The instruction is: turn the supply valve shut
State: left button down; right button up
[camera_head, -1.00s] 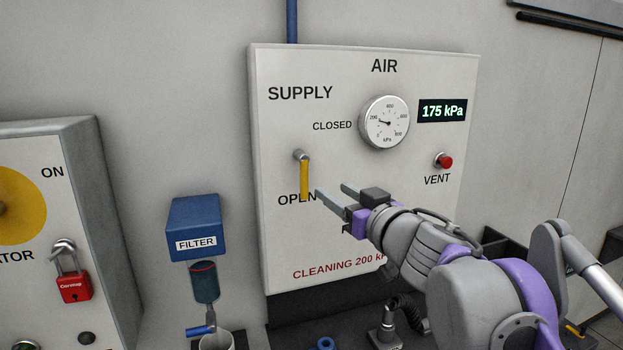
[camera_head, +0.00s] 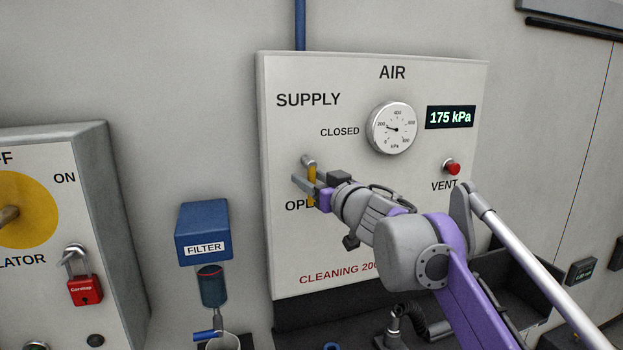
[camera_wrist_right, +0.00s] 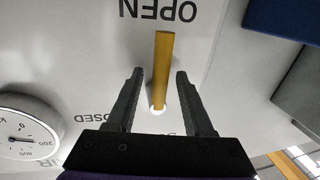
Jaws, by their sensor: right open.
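The supply valve's yellow handle (camera_head: 311,174) hangs straight down from its metal pivot on the AIR panel, pointing at OPEN. CLOSED is printed to the right of the pivot. My right gripper (camera_head: 304,184) is at the handle, its fingers open on either side of it. The wrist view shows the yellow handle (camera_wrist_right: 163,70) between the two dark fingers of the right gripper (camera_wrist_right: 159,73), with a gap on each side. The gripper hides part of the handle and of the OPEN label in the head view. My left gripper is not in view.
The gauge (camera_head: 392,128) and a display (camera_head: 450,117) reading 175 kPa are up and right of the valve. A red VENT button (camera_head: 452,167) is at right. A blue filter (camera_head: 204,232) and a box with a red padlock (camera_head: 85,290) stand left.

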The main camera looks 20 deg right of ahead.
grip_shut()
dwell(1.4)
